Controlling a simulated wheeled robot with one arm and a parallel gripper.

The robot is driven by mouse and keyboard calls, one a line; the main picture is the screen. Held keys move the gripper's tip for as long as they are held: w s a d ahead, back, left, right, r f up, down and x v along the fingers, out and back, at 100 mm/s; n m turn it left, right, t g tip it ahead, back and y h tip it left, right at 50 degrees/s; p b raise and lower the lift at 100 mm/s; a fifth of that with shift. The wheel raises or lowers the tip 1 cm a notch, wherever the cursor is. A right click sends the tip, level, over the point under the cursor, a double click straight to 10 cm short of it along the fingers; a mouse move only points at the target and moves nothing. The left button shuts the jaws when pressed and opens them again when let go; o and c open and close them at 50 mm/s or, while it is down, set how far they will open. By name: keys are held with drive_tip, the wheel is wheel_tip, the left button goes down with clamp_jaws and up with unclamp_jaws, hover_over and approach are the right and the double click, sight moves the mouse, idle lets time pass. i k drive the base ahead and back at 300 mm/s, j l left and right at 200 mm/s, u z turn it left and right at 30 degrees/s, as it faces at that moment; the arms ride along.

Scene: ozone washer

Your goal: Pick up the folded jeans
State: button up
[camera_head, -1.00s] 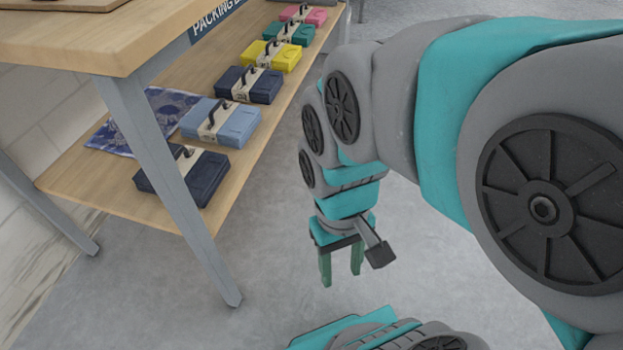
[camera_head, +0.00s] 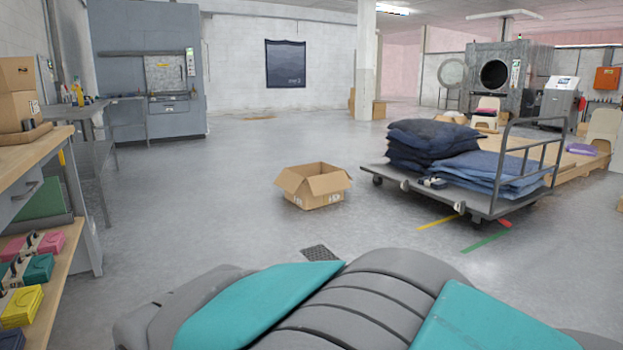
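A stack of folded dark navy denim (camera_head: 425,140) lies on the left part of a flat grey cart in the right half of the head view. A stack of folded lighter blue denim (camera_head: 495,172) lies beside it, toward the cart's handle. I cannot tell which of these are the task's jeans. Small banded folded packs sit on the shelf at the lower left: pink (camera_head: 52,243), green (camera_head: 39,269), yellow (camera_head: 21,306) and part of a navy one (camera_head: 11,340). My gripper is out of the picture.
The cart (camera_head: 482,208) has an upright rail handle (camera_head: 545,148) on its right. An open cardboard box (camera_head: 318,188) stands on the floor left of it. The wooden bench (camera_head: 45,155) borders the left. Floor between bench and box is clear.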

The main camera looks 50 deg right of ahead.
sight(434, 182)
drive_tip(key=z, duration=2.5)
drive_tip(key=i+j+u, duration=0.25)
drive_tip(key=i, duration=0.25)
drive_tip(key=i+l+u, duration=0.1)
drive_tip(key=i+u, duration=0.15)
drive_tip(key=i, duration=3.5)
drive_tip(key=i+j, duration=0.1)
drive_tip(key=i, duration=1.1)
drive_tip(key=i+z, duration=0.4)
drive_tip(key=i+j+z, duration=0.6)
drive_tip(key=i+z, duration=0.15)
drive_tip(key=i+j+z, duration=0.55)
drive_tip(key=i+j, duration=0.15)
drive_tip(key=j, duration=0.25)
drive_tip(key=i+j+z, duration=0.1)
drive_tip(key=j, duration=0.2)
drive_tip(key=i, duration=0.05)
